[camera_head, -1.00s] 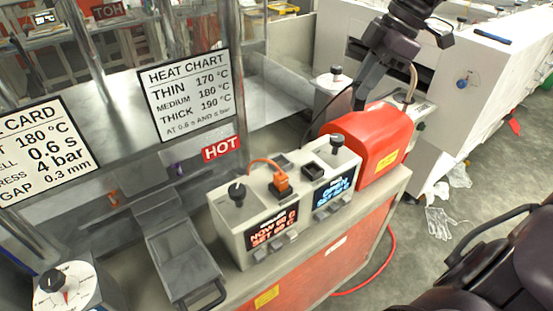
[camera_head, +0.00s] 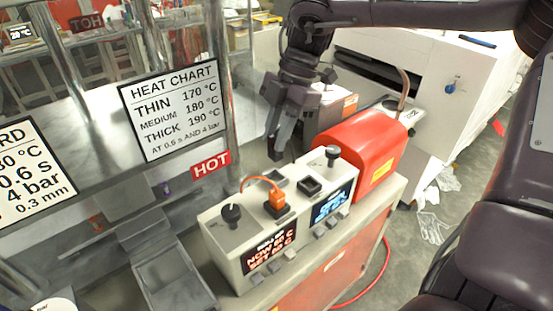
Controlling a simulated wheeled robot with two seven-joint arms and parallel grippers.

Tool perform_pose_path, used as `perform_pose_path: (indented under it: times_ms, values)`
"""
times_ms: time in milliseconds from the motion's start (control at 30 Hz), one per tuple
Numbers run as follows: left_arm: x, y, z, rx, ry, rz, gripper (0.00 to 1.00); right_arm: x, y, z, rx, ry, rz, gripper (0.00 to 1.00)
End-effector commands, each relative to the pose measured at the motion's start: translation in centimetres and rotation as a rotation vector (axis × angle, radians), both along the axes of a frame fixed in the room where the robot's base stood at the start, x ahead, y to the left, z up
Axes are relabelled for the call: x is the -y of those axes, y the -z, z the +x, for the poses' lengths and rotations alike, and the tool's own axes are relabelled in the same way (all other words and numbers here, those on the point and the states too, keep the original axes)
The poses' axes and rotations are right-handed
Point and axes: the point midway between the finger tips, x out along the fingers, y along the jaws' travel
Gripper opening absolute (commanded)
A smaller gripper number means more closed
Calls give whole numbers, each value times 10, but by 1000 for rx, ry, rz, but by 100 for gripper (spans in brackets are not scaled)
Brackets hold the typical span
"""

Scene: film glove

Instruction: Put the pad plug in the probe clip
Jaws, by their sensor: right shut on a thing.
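My right gripper (camera_head: 277,150) reaches in from the top right and points down, just behind the control box (camera_head: 228,262). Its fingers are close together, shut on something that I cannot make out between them. An orange plug (camera_head: 276,202) with an orange cable sits upright on top of the control box, in front of the gripper and apart from it. I cannot tell whether this is the pad plug. An empty dark square socket (camera_head: 310,187) is to its right. I cannot pick out the probe clip for certain. My left gripper is not in view.
A red rounded cover (camera_head: 365,145) stands right of the control box. Black knobs (camera_head: 231,212) stick up from the box. A heat chart (camera_head: 170,108) and a HOT sign (camera_head: 211,165) stand at the left. A grey metal tray (camera_head: 172,275) is at the front left.

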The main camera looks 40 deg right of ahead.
Motion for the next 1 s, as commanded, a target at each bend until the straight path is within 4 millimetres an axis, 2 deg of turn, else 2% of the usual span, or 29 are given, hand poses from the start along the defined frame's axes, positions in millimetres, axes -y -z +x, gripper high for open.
perform_pose_path:
  times_ms: [100, 267, 500, 900, 933, 1000]
  values:
    - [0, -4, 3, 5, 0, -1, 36, 0, 18, 0, -1, 1, 1, 1]
    - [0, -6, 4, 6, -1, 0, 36, 0, 31, 0, -2, 1, 1, 1]
    - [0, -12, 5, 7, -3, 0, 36, 0, 64, 0, -1, 1, 2, 1]
    - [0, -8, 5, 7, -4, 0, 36, 0, 72, 0, 1, 1, -1, 1]
    - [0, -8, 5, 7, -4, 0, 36, 0, 72, 0, 1, 1, -1, 24]
    - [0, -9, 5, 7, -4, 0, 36, 0, 71, 0, 1, 1, -1, 33]
